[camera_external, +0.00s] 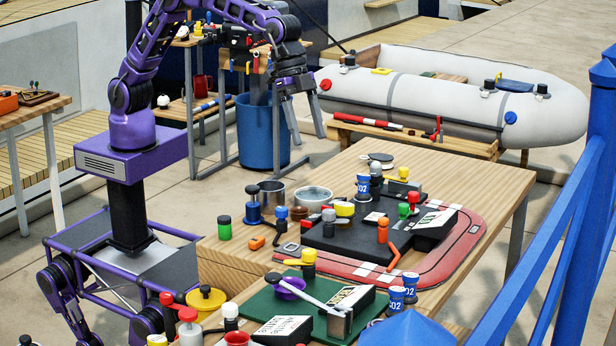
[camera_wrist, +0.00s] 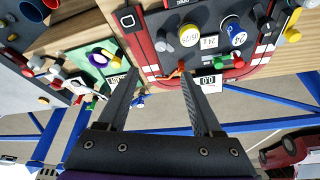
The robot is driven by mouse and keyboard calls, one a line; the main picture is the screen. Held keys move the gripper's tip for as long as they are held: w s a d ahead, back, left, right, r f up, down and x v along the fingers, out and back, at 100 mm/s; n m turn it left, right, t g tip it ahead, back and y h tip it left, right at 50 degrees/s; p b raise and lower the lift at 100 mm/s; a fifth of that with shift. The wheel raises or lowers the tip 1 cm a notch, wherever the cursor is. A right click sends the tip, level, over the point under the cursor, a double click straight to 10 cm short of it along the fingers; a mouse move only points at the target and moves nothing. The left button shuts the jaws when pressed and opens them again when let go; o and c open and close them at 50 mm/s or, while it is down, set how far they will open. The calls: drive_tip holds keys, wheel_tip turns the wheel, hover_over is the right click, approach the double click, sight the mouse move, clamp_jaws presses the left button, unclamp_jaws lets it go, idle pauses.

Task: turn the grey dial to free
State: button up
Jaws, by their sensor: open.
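My gripper (camera_external: 306,136) hangs open and empty in the air, left of and above the far end of the wooden table. In the wrist view its two fingers (camera_wrist: 158,74) are spread apart with nothing between them. A black panel (camera_external: 345,240) lies on a red mat on the table and carries several coloured knobs and a white-labelled box. A grey-topped knob (camera_external: 376,168) on a black post stands near the panel's far end; I cannot tell whether it is the grey dial. No "free" marking is readable. My gripper touches none of these.
The red mat (camera_external: 458,254) surrounds the panel. A green mat (camera_external: 262,306) with a lever and boxes lies nearer. Blue-and-white cans (camera_external: 363,185), a metal pot (camera_external: 271,193) and a green jar (camera_external: 224,228) crowd the table. A blue railing (camera_external: 540,225) runs along the right.

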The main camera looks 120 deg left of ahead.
sight(329, 212)
drive_tip(key=shift+n, duration=0.6)
drive_tip(key=x, duration=1.7)
drive_tip(key=shift+r, duration=0.1)
clamp_jaws()
